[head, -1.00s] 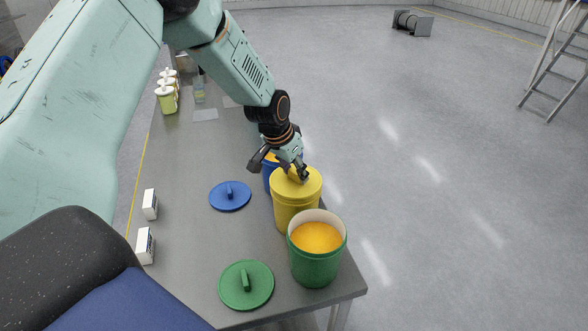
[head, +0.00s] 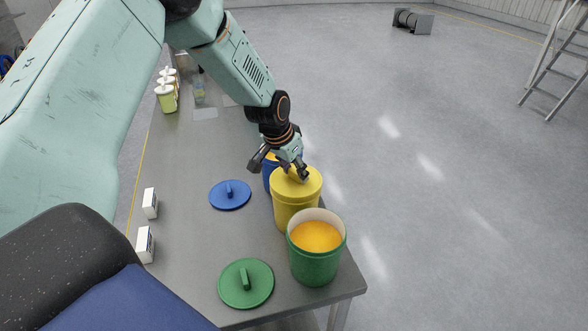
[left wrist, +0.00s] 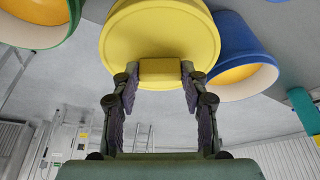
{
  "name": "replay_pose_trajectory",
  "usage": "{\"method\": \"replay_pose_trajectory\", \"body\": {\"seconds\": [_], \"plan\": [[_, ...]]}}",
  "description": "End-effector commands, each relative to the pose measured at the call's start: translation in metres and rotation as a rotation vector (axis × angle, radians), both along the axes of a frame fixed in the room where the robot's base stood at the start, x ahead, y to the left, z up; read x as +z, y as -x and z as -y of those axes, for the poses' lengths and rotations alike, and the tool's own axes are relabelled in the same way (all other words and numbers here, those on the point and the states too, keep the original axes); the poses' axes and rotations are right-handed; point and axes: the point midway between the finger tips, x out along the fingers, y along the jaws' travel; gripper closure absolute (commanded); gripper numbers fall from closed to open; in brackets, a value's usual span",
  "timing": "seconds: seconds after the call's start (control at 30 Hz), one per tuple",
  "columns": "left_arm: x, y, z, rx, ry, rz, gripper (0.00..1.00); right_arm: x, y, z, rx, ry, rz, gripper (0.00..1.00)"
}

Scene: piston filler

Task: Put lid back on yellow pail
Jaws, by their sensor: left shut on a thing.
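The yellow pail (head: 292,212) stands on the table between the green pail and the blue pail. The yellow lid (head: 310,185) sits on top of the pail, level as far as I can see. My left gripper (head: 299,173) is above it, shut on the lid's handle. In the left wrist view, the lid (left wrist: 160,30) fills the top middle and its handle (left wrist: 160,71) is between the two fingers (left wrist: 160,88). The seam between lid and pail is too small to judge for full seating. My right gripper is not in view.
An open green pail (head: 315,262) with orange contents stands in front. An open blue pail (head: 268,178) stands behind. A green lid (head: 246,284) and a blue lid (head: 230,195) lie on the table (head: 185,235). Small white boxes (head: 145,245) stand at the left.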

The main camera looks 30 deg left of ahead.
Motion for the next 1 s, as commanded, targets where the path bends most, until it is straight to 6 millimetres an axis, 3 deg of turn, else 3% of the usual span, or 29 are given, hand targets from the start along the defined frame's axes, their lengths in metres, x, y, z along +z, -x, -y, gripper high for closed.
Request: {"method": "replay_pose_trajectory", "body": {"seconds": [0.03,0.07,0.1,0.37,0.57,0.83,1.0], "plan": [[0.0,-0.0001,0.0,0.0,0.0,0.0,0.92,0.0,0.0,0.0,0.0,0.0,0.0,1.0],[0.0,-0.0001,0.0,0.0,0.0,0.0,0.54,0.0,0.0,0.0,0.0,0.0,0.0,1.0],[0.0,-0.0001,0.0,0.0,0.0,0.0,0.51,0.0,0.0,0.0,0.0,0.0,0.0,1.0],[0.0,0.0,0.0,0.0,0.0,0.0,0.29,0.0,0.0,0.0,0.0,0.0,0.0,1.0],[0.0,0.0001,0.0,0.0,0.0,0.0,0.29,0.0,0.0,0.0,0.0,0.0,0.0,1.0],[-0.0002,0.0003,0.0001,0.0,0.0,-0.001,0.08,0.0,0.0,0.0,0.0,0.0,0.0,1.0],[-0.0002,0.0001,0.0,0.0,0.0,0.0,0.07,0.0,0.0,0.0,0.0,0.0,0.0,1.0]]}}
